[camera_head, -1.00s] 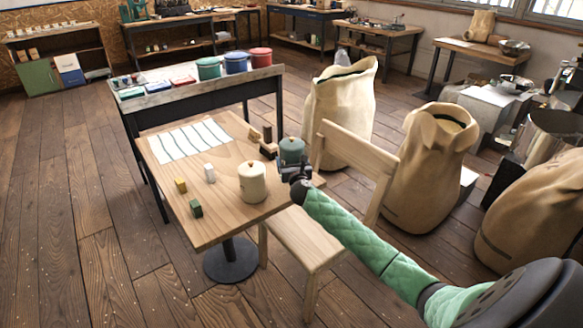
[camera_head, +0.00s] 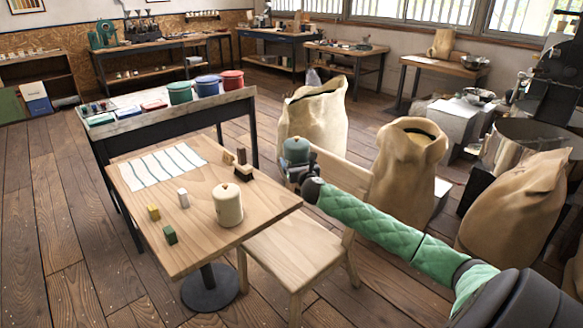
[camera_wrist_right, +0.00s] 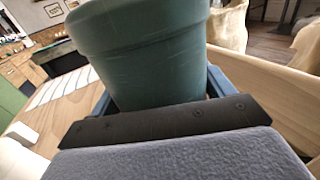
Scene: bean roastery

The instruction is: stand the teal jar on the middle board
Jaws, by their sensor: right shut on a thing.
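The teal jar (camera_head: 296,151) with its lid is upright in my right gripper (camera_head: 297,170), beyond the wooden table's right corner and by the chair back. In the right wrist view the jar's body (camera_wrist_right: 150,55) fills the space between the fingers, and its top is cut off. Three flat coloured pieces lie on the dark-legged bench: green (camera_head: 101,120), blue (camera_head: 128,112) and red (camera_head: 154,106). Blue is the middle one, but I cannot tell whether these are the boards. My left gripper is not in view.
The wooden table (camera_head: 215,240) holds a cream jar (camera_head: 228,205), a striped sheet (camera_head: 162,166), small blocks and a dark stand (camera_head: 243,171). Green (camera_head: 179,93), blue (camera_head: 207,86) and red (camera_head: 231,80) canisters stand on the bench. A chair (camera_head: 296,247) and sacks (camera_head: 410,170) stand nearby.

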